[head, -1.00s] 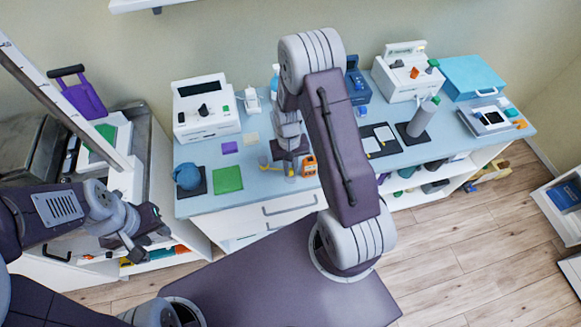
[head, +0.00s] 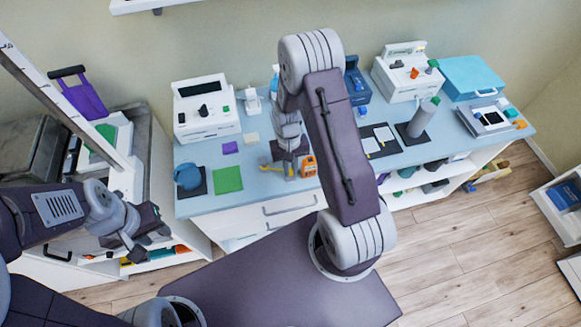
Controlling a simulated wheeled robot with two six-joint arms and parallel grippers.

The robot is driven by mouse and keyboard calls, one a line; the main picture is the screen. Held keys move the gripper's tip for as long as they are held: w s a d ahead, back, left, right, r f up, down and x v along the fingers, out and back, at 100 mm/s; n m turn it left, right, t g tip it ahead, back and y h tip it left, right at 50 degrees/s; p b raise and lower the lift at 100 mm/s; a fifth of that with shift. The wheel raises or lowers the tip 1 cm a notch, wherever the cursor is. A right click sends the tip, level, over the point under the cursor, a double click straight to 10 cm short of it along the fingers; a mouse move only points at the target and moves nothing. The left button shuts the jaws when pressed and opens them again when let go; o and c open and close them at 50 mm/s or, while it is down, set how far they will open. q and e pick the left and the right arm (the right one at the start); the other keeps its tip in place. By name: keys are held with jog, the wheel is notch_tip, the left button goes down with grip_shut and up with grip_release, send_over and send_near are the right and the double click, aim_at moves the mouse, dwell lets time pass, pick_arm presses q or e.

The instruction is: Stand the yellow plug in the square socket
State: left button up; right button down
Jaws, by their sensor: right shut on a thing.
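My right gripper (head: 287,166) is low over the blue-topped counter (head: 240,198), left of an orange device. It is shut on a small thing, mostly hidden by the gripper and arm. Bits of yellow show at and just left of the fingers, too small to tell whether they are the yellow plug. I cannot make out the square socket; the arm covers part of the counter.
Near the right gripper are the orange device (head: 308,166), a green mat (head: 228,179), a purple square (head: 230,147) and a round blue thing (head: 187,176) on a dark mat. A white machine (head: 206,109) stands behind. A grey cylinder (head: 423,118) stands further right.

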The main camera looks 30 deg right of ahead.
jog(key=shift+f+b, duration=0.9)
jog(key=shift+f, duration=0.3)
dwell(0.6)
jog(key=shift+r, duration=0.1)
jog(key=c, duration=0.9)
grip_release()
jog(key=shift+o, duration=0.2)
jog(key=shift+r+p, duration=3.2)
jog(key=shift+r, duration=0.35)
jog(key=shift+f, duration=0.1)
